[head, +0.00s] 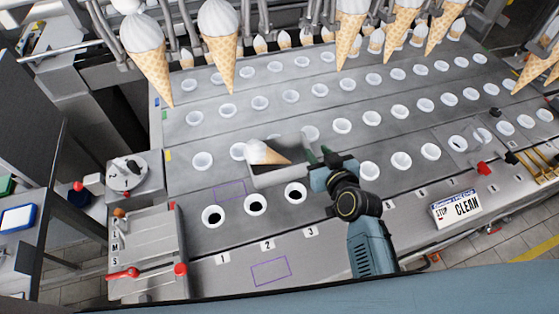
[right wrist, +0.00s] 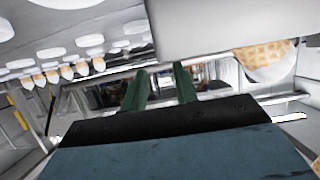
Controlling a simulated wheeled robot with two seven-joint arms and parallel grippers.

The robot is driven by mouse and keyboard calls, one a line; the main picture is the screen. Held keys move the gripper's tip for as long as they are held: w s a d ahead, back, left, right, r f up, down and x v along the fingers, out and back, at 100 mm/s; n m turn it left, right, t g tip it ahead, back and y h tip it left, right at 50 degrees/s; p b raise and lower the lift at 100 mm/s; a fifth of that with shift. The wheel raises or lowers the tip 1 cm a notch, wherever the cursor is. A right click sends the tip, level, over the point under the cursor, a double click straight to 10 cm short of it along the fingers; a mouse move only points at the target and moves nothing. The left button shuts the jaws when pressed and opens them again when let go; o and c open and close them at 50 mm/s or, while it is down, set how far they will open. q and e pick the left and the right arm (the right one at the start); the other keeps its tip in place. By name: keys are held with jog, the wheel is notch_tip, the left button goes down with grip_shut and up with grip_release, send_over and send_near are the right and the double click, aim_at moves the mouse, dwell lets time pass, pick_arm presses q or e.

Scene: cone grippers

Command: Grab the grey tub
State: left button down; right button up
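The grey tub (head: 288,178) stands on the machine's deck near the middle of the head view. An ice cream cone (head: 267,153) lies in it or across it, white scoop to the left. My right gripper (head: 319,154) is just right of the tub, its green fingers pointing toward it. In the right wrist view the fingers (right wrist: 162,88) are apart with nothing between them. A plain light grey surface, likely the tub (right wrist: 215,28), is above the fingertips there, with waffle cone (right wrist: 262,58) at its right. Contact cannot be told. My left gripper is not in view.
Rows of white cups cover the sloped deck behind the tub. Three dark-centred holders (head: 255,204) stand in front of it. Large cones (head: 222,45) hang at the back.

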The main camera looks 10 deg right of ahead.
aim_at(310, 146)
jog(key=shift+w+f, duration=0.1)
jog(key=shift+w, duration=0.2)
jog(key=shift+w+a+f, duration=0.15)
jog(key=shift+w+f, duration=0.05)
jog(key=shift+w, duration=0.2)
jog(key=x, duration=0.3)
jog(key=shift+w+a+f, duration=0.1)
jog(key=shift+a+f, duration=0.05)
jog(key=shift+f, duration=0.1)
jog(key=shift+w+f, duration=0.15)
jog(key=shift+w, duration=0.2)
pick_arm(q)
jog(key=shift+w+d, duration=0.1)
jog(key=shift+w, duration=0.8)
pick_arm(e)
grip_shut()
